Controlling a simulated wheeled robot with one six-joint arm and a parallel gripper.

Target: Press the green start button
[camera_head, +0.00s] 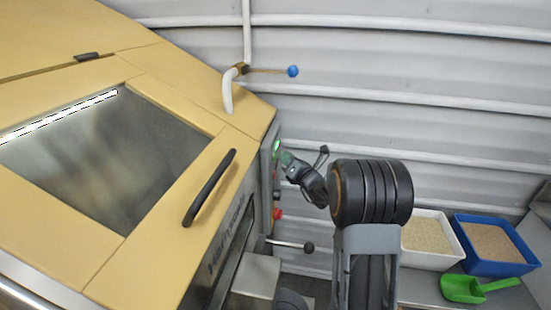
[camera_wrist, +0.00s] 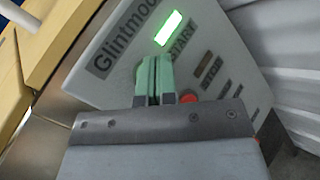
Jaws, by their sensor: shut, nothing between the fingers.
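The green start button (camera_wrist: 168,28) is a bright lit rectangle beside the START label on the grey control panel (camera_wrist: 105,87). In the head view, it is a small green glow (camera_head: 276,146) on the panel at the machine's right side. My gripper (camera_wrist: 153,62) is shut and empty, its green fingers side by side and pointing at the panel. In the wrist view, the fingertips show just below the button. In the head view, my gripper (camera_head: 284,159) is close to the panel, slightly below the glow. I cannot tell whether the tips touch the panel.
A red button (camera_wrist: 188,98) sits lower on the panel, partly behind my gripper. The yellow machine (camera_head: 190,75) has a black handle (camera_head: 209,187). A black-knobbed lever (camera_head: 308,248) sticks out below. A white bin (camera_head: 432,262), a blue bin (camera_head: 490,268) and a green scoop (camera_head: 462,290) stand right.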

